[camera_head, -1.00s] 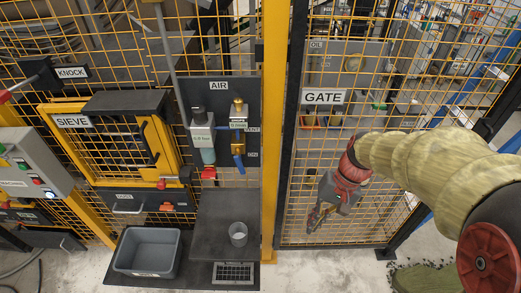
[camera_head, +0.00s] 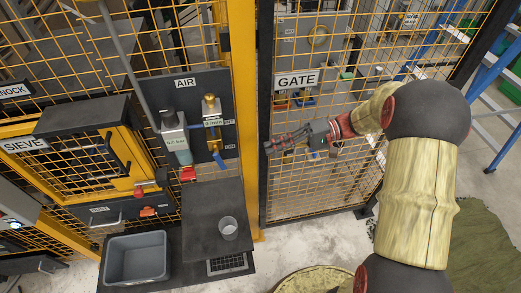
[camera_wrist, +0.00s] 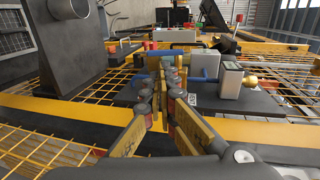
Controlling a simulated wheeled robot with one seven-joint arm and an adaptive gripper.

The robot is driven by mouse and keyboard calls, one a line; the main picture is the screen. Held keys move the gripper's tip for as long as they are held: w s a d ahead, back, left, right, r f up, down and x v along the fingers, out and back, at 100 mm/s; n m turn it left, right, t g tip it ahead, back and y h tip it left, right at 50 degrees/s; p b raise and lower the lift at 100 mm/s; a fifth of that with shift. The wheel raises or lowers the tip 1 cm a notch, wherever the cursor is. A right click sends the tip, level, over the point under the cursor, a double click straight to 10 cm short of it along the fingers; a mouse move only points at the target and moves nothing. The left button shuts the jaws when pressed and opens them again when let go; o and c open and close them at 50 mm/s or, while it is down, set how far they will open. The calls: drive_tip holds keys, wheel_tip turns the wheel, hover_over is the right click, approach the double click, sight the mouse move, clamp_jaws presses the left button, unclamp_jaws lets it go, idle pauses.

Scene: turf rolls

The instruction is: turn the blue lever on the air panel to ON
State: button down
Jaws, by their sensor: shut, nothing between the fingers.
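The air panel (camera_head: 160,95) is a dark board under an AIR sign, left of the yellow post. Its blue lever (camera_head: 221,161) hangs down below a brass valve, tilted slightly right. Small labels beside it are too small to read surely. My gripper (camera_head: 268,146) is shut and empty in front of the gate mesh, right of the lever and apart from it, fingers pointing left. In the wrist view the shut fingertips (camera_wrist: 170,66) point toward the panel (camera_wrist: 205,98), which lies sideways. Blue parts show near the tips; I cannot tell which is the lever.
The yellow post (camera_head: 243,120) stands between panel and gate. A pressure unit (camera_head: 175,139) with a red part below sits left of the lever. A dark shelf (camera_head: 205,200) with a cup (camera_head: 228,228) juts out below, beside a grey bin (camera_head: 135,260).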

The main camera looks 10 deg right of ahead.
sight(225, 165)
drive_tip(key=b+x, duration=0.1)
drive_tip(key=x, duration=1.1)
drive_tip(key=shift+a+b, duration=0.25)
drive_tip(key=shift+b, duration=0.1)
drive_tip(key=shift+s+f, duration=0.1)
drive_tip(key=shift+f, duration=0.05)
drive_tip(key=shift+a+f+y+b, duration=0.4)
drive_tip(key=shift+y+b, duration=0.1)
drive_tip(key=shift+b, duration=0.3)
drive_tip(key=shift+a+f+y+b, duration=0.15)
drive_tip(key=shift+a+y+b, duration=0.2)
drive_tip(key=shift+b, duration=0.15)
